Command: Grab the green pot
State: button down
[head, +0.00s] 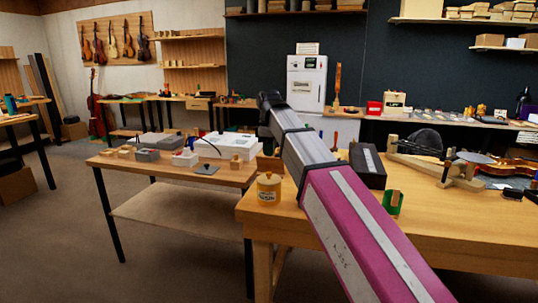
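The green pot (398,208) stands near the front edge of the wooden bench on the right in the head view. It is small, with a brownish patch on its side. My pink and grey arm crosses the picture just left of it, rising toward the centre. The far end of the arm is a dark joint above the bench, and no gripper fingers show there, so I cannot see my gripper or what it may hold.
A yellow lidded pot (268,192) stands at the bench's left corner. A black box (368,167) lies behind the green pot. A violin (508,167) and a wooden fixture (447,172) are to the right. A lower table (130,164) with small blocks stands left.

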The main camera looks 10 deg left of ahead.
aim_at(392, 201)
jog(key=k, duration=1)
